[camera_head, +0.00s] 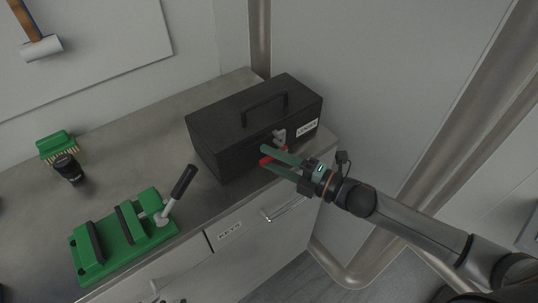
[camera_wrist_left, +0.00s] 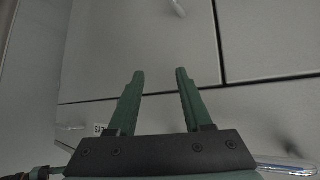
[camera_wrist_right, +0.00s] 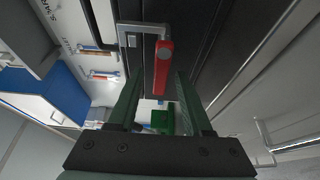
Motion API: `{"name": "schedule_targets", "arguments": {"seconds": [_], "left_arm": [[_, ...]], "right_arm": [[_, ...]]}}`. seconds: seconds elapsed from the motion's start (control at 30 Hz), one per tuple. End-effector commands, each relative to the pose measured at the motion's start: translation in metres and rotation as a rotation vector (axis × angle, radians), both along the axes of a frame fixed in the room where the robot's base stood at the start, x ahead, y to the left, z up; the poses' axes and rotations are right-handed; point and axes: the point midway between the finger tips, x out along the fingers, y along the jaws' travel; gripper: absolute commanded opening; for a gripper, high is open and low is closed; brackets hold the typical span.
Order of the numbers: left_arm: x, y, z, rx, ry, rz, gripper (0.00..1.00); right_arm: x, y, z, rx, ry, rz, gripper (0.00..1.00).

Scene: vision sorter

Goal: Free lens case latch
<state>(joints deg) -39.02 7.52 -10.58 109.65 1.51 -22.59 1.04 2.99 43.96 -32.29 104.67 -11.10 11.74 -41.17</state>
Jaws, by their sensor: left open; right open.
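The black lens case (camera_head: 225,130) stands closed on the grey bench, with a handle on its lid and a white label on its front. Its latch has a grey metal bracket (camera_head: 279,137) and a red lever (camera_head: 273,155). My right gripper (camera_head: 266,158) is open at the case's front, right by the red lever. In the right wrist view the red lever (camera_wrist_right: 163,68) appears between the open fingertips (camera_wrist_right: 158,80); contact cannot be told. My left gripper (camera_wrist_left: 160,75) is open and empty, facing grey cabinet fronts in its wrist view, and is outside the head view.
A green fixture (camera_head: 120,238) with a black-gripped lever (camera_head: 180,185) stands on the bench at the front left. A labelled drawer (camera_head: 250,222) lies below.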

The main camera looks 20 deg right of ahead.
Motion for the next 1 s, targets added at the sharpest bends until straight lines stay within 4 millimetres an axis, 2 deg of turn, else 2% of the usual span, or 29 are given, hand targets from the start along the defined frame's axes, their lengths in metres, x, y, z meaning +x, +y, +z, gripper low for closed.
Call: {"name": "schedule_targets", "arguments": {"seconds": [0.43, 0.87, 0.9, 1.0], "left_arm": [[0.0009, 0.0001, 0.0018, 0.000, -0.002, 0.000, 0.50], [0.0014, 0.0002, 0.0022, 0.000, -0.003, 0.001, 0.50], [0.0014, 0.0002, 0.0022, 0.000, -0.003, 0.001, 0.50], [0.0015, 0.0002, 0.0022, 0.001, -0.003, 0.000, 0.50]], "right_arm": [[0.0071, 0.0068, -0.0002, -0.001, 0.000, 0.000, 0.50], [0.0069, 0.0066, -0.0001, -0.001, 0.000, 0.000, 0.03], [0.0069, 0.0066, -0.0001, -0.001, 0.000, 0.000, 0.00], [0.0069, 0.0066, -0.0001, -0.001, 0.000, 0.000, 0.00]]}}
